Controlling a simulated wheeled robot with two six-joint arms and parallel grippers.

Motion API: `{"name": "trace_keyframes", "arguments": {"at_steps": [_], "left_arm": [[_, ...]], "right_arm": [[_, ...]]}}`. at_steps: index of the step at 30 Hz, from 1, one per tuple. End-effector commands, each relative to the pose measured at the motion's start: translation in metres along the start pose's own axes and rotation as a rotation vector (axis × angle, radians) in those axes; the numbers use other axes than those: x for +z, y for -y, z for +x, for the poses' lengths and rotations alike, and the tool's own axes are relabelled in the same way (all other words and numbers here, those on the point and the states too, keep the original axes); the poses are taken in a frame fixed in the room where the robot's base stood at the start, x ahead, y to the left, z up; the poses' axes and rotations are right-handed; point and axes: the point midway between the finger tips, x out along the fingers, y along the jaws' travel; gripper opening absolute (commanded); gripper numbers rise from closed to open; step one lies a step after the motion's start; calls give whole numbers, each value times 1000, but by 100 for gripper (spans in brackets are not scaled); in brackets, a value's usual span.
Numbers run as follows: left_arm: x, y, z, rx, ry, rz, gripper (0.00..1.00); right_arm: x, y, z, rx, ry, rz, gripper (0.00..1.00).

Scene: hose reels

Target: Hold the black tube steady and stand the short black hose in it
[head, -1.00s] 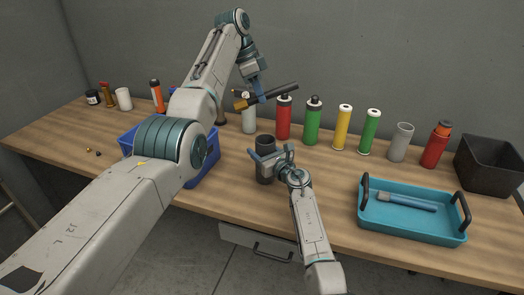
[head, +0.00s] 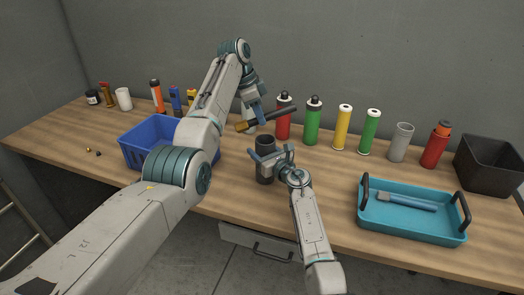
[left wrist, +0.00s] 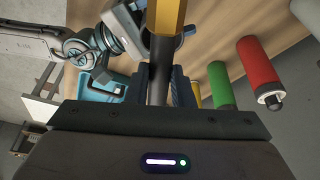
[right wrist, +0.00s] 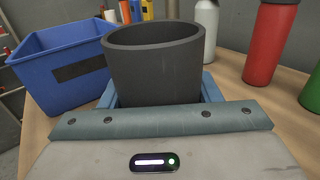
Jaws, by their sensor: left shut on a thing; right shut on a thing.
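The black tube (head: 265,144) stands upright on the table, and my right gripper (head: 266,158) is shut around it. In the right wrist view the tube (right wrist: 154,65) shows its wide open mouth between the blue jaws, with nothing seen standing in it. The short black hose (head: 281,114) has a brass-yellow end and is held nearly level above the tube, apart from it. My left gripper (head: 262,117) is shut on the hose. In the left wrist view the hose (left wrist: 158,78) runs between the jaws, its yellow end (left wrist: 167,16) pointing away.
A blue bin (head: 137,152) stands left of the tube. Red (head: 283,122), green (head: 312,126) and yellow (head: 342,132) bottles stand behind. A teal tray (head: 410,229) with a blue-handled brush and a black bin (head: 487,168) are at right.

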Motion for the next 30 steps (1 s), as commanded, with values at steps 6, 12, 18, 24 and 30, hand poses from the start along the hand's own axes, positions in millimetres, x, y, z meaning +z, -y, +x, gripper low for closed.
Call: {"name": "trace_keyframes", "arguments": {"at_steps": [6, 12, 18, 24, 30], "left_arm": [[5, 0, 15, 1, 0, 0, 0], [10, 0, 28, 0, -1, 0, 0], [13, 0, 36, 1, -1, 1, 0], [13, 0, 37, 0, -1, 1, 0], [13, 0, 37, 0, -1, 1, 44]], "right_arm": [[0, 0, 0, 0, 0, 0, 30], [0, 0, 0, 0, 0, 0, 30], [0, 0, 0, 0, 0, 0, 30], [0, 0, 0, 0, 0, 0, 30], [0, 0, 0, 0, 0, 0, 30]]}}
